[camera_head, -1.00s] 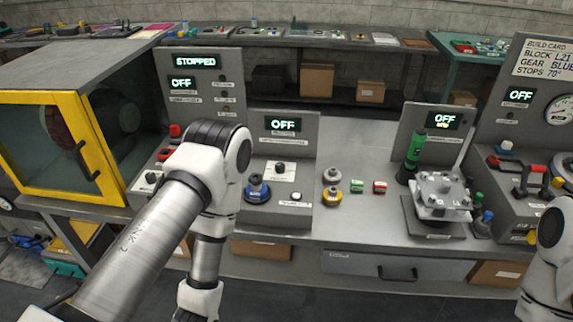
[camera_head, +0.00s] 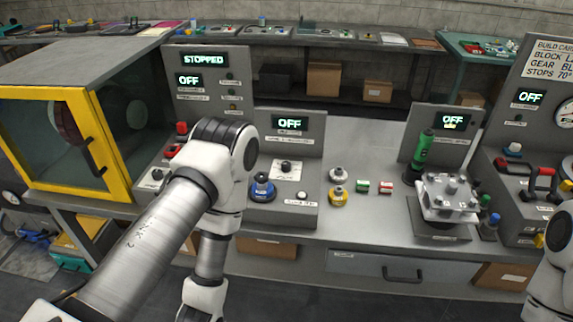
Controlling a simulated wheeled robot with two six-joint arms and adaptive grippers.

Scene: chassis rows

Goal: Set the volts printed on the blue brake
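A blue round part with a dark top (camera_head: 262,187), seemingly the blue brake, stands on the left of a grey bench unit (camera_head: 310,214). Any print on it is too small to read. The unit has a dark knob (camera_head: 286,167) on a white plate, a white button (camera_head: 301,196) and a display (camera_head: 290,122) reading OFF. My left arm crosses in front, left of this unit; its gripper (camera_head: 197,312) is cut by the bottom edge, so its fingers cannot be judged. My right arm shows at the right edge; its gripper is out of view.
A yellow part (camera_head: 338,196), a grey one (camera_head: 338,174) and small green (camera_head: 362,186) and red (camera_head: 386,187) blocks stand to the right. A metal fixture (camera_head: 447,197) and green driver (camera_head: 422,150) stand beyond. A yellow-framed cabinet (camera_head: 124,175) is at left.

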